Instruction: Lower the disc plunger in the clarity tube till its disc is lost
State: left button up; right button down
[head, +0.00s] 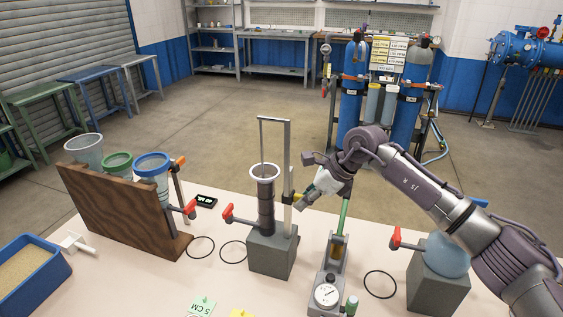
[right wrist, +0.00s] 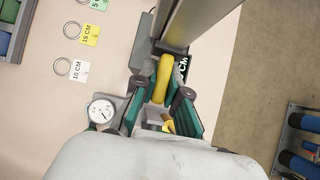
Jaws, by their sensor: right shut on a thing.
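The clarity tube (head: 266,205) is a dark upright tube with a white rim, standing on a grey block (head: 271,252) with a red-handled tap (head: 228,212). The disc plunger (head: 288,150) is a tall grey bent frame. One leg goes down into the tube mouth; the other runs down outside, on the right. Its disc is not visible. My right gripper (head: 303,198) is at the outer leg, right of the tube, shut on the plunger's yellow grip. In the right wrist view the yellow grip (right wrist: 163,78) lies between my right gripper's fingers (right wrist: 164,97). My left gripper is not in view.
A wooden rack (head: 115,205) with several cups stands left. A dial gauge (head: 327,294) stands close in front, below my right arm. Another grey block (head: 437,285) with a bluish round vessel is at right. Black rings and CM cards (head: 201,306) lie flat. A blue sand tray (head: 30,277) sits far left.

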jog(key=shift+f, duration=0.1)
jog(key=shift+f+b, duration=0.45)
jog(key=shift+b, duration=0.05)
jog(key=shift+f, duration=0.1)
dwell(0.5)
jog(key=shift+f+b, duration=0.4)
jog(key=shift+b, duration=0.05)
dwell(0.3)
jog(key=c, duration=1.1)
grip_release()
jog(key=shift+r, duration=0.1)
jog(key=shift+p+v, duration=1.7)
jog(key=shift+v, duration=2.3)
